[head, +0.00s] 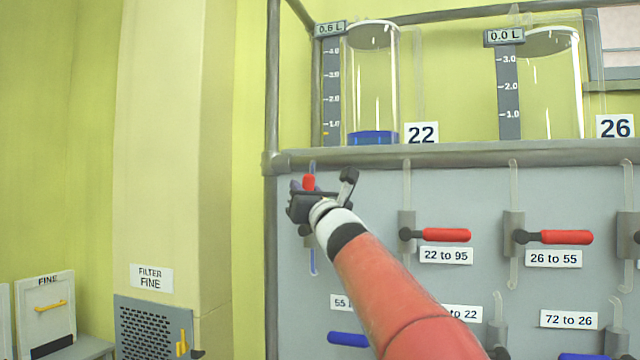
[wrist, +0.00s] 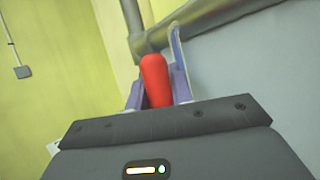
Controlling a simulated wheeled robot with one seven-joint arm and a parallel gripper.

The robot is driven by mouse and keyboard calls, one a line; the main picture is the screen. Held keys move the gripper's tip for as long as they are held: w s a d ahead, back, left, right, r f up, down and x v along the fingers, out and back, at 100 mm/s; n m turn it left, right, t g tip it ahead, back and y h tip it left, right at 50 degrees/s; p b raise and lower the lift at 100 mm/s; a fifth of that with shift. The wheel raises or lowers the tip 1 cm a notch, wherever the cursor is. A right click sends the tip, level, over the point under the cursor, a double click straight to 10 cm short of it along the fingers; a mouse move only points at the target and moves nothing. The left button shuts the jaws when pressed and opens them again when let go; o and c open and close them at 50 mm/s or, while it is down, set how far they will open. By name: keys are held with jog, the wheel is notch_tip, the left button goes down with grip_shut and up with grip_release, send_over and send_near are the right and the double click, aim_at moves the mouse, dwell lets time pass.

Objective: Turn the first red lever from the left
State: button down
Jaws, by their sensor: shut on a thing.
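The first red lever from the left (head: 309,182) shows its red end above my gripper (head: 308,190) in the head view. It points upward there, in line with a thin tube that holds blue liquid below. In the wrist view the red lever (wrist: 155,78) stands between the two fingers of my gripper (wrist: 157,90), which are shut on it. The lever's pivot and lower part are hidden behind my gripper. Above, the glass reactor (head: 373,85) labelled 22 holds a little blue liquid, and its display (head: 330,29) reads 0.6 L.
To the right are two horizontal red levers, 22 to 95 (head: 446,235) and 26 to 55 (head: 566,237). A blue lever (head: 348,339) is below my arm. The reactor (head: 550,85) labelled 26 reads 0.0 L. A grey rail (head: 460,153) runs above the levers. A filter column (head: 160,160) stands left.

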dwell(0.3)
jog(key=c, duration=1.2)
grip_release()
jog(key=shift+a, duration=0.1)
jog(key=shift+c, duration=0.2)
jog(key=b+v, duration=0.4)
jog(key=v, duration=0.3)
jog(key=shift+s+b, duration=0.3)
jog(key=shift+c, duration=0.2)
